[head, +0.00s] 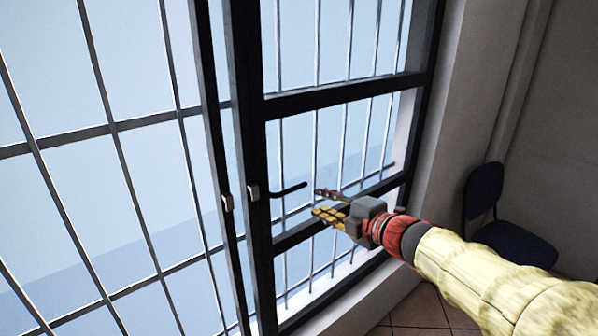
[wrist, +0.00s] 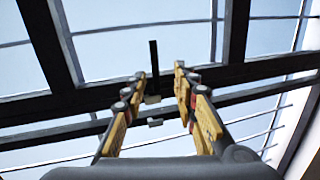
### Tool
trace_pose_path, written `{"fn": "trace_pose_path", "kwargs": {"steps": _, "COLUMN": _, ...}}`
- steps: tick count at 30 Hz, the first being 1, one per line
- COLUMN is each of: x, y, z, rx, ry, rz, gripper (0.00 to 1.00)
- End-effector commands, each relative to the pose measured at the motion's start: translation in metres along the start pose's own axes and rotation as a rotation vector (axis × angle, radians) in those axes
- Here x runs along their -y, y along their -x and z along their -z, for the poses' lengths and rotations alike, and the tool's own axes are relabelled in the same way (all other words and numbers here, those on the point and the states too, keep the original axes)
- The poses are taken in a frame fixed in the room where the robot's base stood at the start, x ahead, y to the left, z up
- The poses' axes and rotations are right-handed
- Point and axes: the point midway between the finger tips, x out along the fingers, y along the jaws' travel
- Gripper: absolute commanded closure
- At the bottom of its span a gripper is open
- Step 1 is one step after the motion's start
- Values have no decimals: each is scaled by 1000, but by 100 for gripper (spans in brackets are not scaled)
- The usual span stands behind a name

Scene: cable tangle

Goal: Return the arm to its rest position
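My gripper (head: 318,202) is stretched out in front of the window in the head view, at the end of my arm in a pale yellow sleeve. Its fingers point left, towards a dark window handle (head: 290,189), with a small gap seen between them and the handle. In the wrist view my gripper (wrist: 158,80) has its two yellow fingers spread apart, with nothing between the tips but the window behind. The handle (wrist: 154,60) shows there as a dark upright bar beyond the fingertips. I cannot tell the exact depth between fingers and handle.
A dark-framed window (head: 240,130) with metal bars fills the left and middle. A dark chair (head: 500,225) stands at the right by the grey wall (head: 560,130). Tiled floor (head: 425,308) shows below.

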Motion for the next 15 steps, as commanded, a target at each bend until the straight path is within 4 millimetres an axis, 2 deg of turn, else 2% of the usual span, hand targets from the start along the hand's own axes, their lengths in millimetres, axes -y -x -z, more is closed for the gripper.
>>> {"fn": "trace_pose_path", "kwargs": {"steps": 2, "x": 12, "y": 2, "z": -28, "rx": 110, "ry": -92, "rz": 25, "gripper": 71}}
{"fn": "trace_pose_path", "kwargs": {"steps": 5, "x": 38, "y": 18, "z": -74, "rx": 311, "ry": -279, "rz": 63, "gripper": 71}}
{"fn": "trace_pose_path", "kwargs": {"steps": 6, "x": 49, "y": 30, "z": -89, "rx": 397, "ry": -363, "rz": 72, "gripper": 71}}
{"fn": "trace_pose_path", "kwargs": {"steps": 9, "x": 76, "y": 68, "z": -116, "rx": 602, "ry": -578, "rz": 91, "gripper": 71}}
{"fn": "trace_pose_path", "kwargs": {"steps": 12, "x": 106, "y": 113, "z": -121, "rx": 786, "ry": -801, "rz": 113, "gripper": 71}}
{"fn": "trace_pose_path", "kwargs": {"steps": 15, "x": 140, "y": 160, "z": -105, "rx": 947, "ry": -1034, "rz": 144, "gripper": 71}}
